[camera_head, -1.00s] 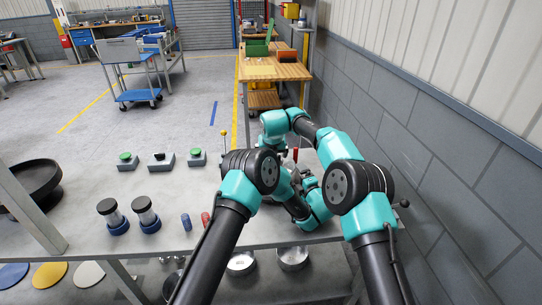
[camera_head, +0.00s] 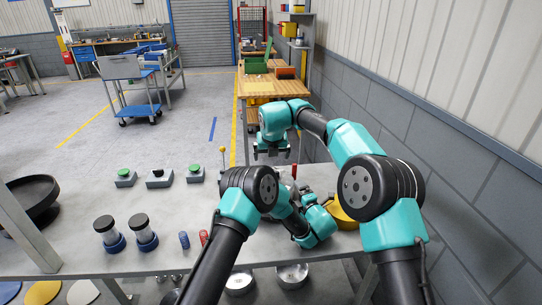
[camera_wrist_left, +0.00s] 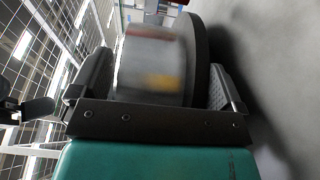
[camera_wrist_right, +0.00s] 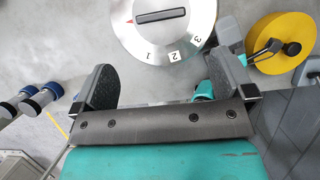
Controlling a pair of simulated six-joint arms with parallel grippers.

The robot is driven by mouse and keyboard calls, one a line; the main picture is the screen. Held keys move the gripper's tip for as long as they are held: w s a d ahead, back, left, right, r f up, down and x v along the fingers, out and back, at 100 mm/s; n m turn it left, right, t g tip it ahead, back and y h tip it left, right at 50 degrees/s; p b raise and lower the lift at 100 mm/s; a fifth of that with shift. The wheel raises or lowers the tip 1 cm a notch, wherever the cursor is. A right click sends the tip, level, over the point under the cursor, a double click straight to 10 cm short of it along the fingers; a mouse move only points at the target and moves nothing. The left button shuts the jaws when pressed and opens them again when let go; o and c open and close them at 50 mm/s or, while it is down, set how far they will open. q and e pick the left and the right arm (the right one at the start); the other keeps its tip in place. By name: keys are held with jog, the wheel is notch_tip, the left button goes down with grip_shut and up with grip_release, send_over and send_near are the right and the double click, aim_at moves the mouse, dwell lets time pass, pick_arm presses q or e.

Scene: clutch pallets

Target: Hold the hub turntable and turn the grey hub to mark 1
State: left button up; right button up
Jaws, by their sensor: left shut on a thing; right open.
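The hub turntable (camera_wrist_left: 150,70) shows blurred in the left wrist view as a grey round body beside a dark disc. My left gripper (camera_wrist_left: 158,62) is shut on it, one finger on each side. In the right wrist view the grey hub (camera_wrist_right: 170,38) has a round silver face with marks 1, 2 and 3. My right gripper (camera_wrist_right: 165,85) is open and empty, apart from the hub. In the head view my right gripper (camera_head: 272,153) hangs above the table; the arms mostly hide the turntable.
A yellow disc (camera_wrist_right: 280,40) with a black lever lies beside the hub. Green-topped grey blocks (camera_head: 124,178), black-capped cylinders (camera_head: 142,232) and small blue and red pieces stand on the grey table (camera_head: 90,200). A dark bowl (camera_head: 30,200) is at left. A wall closes the right side.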

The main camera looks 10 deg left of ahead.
jog(key=shift+w, duration=0.1)
dwell(0.3)
jog(key=x, duration=1.2)
jog(key=shift+c, duration=0.3)
jog(key=c, duration=1)
jog(key=o, duration=1.1)
jog(key=shift+c, duration=0.2)
jog(key=shift+r, duration=0.15)
pick_arm(q)
jog(key=o, duration=1.5)
pick_arm(e)
jog(key=v, duration=1.2)
